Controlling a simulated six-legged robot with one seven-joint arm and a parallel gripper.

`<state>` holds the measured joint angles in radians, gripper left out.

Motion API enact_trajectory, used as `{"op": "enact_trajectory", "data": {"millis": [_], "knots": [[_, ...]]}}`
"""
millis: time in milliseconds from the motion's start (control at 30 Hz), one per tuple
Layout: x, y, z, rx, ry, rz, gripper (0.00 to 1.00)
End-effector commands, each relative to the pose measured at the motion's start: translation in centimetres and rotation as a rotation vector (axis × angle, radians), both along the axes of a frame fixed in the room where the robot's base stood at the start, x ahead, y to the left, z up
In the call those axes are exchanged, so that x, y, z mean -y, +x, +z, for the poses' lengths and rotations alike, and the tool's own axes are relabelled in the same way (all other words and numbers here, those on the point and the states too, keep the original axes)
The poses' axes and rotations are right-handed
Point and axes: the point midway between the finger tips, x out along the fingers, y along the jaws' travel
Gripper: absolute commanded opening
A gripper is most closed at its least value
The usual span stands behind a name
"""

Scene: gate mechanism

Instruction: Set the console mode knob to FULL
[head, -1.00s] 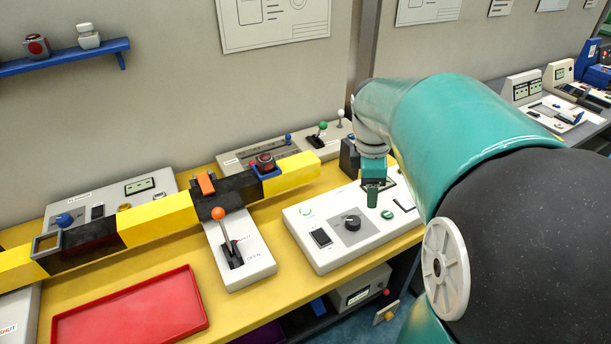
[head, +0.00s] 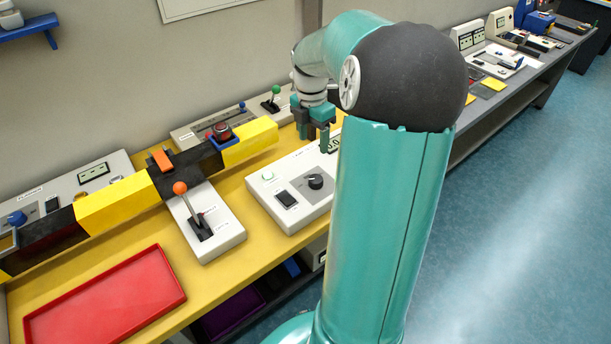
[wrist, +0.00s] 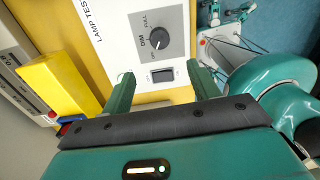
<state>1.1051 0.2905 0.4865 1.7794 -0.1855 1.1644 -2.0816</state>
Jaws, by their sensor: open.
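The console mode knob (head: 315,181) is a round black knob on a grey square plate on a white console (head: 270,208). In the wrist view the knob (wrist: 159,40) shows beside the printed words DIM and FULL, with a smaller third label too blurred to read. Its pointer setting is too small to read surely.
A dark rocker switch (head: 287,199) and a green-ringed button (head: 268,176) are on the same console. An orange-knobbed lever (head: 190,205) stands left, beside a yellow-black barrier beam (head: 115,205). A red tray (head: 105,300) lies front left. A panel with a green-tipped lever (head: 274,95) stands behind.

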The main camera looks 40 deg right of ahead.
Motion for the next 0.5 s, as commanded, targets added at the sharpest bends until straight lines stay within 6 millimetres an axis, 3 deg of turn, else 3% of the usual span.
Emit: {"op": "enact_trajectory", "data": {"millis": [167, 500], "knots": [[0.2, -0.3, -1.8, -0.001, 0.003, -0.004, 0.60], [0.1, -0.8, -8.4, -0.002, 0.005, -0.005, 0.60]]}}
